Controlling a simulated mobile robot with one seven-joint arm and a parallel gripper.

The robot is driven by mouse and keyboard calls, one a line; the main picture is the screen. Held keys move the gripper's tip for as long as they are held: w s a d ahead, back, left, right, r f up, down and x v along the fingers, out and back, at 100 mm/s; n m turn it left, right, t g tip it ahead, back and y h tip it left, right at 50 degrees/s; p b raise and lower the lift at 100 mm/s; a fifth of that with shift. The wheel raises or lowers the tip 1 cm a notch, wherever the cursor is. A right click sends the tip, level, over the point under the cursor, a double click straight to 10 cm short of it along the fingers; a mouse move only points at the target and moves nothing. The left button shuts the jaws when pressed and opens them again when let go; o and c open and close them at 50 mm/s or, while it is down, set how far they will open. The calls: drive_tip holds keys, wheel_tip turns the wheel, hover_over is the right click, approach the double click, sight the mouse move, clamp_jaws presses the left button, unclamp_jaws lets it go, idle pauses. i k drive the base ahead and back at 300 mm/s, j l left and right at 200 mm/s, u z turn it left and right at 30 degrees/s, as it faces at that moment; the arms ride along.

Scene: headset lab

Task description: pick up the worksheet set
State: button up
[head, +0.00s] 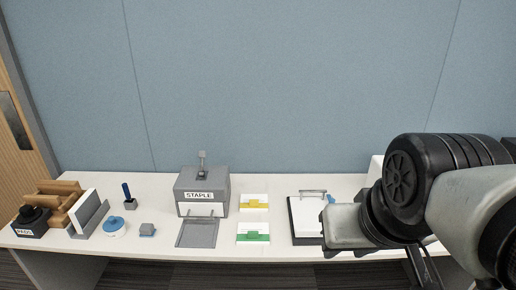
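I cannot tell for sure which item is the worksheet set. A dark clipboard-like board with white paper (304,220) and a metal bar at its top lies on the table right of centre; my arm hides its right side. Left of it are two flat white items, one with a yellow band (254,203) behind and one with a green band (253,234) in front. My arm comes in from the right, its pale end block over the table's right part. My gripper's fingers do not show.
On the white table (277,184) stand a grey box marked STAPLE (203,184) with a grey tray (198,233) before it, a small grey block (147,230), a round blue-white container (114,227), a dark blue pen-like item in a cup (128,196) and a wooden rack (62,196).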

sight(254, 200)
drive_tip(key=i+j, duration=0.8)
drive_tip(key=i, duration=0.2)
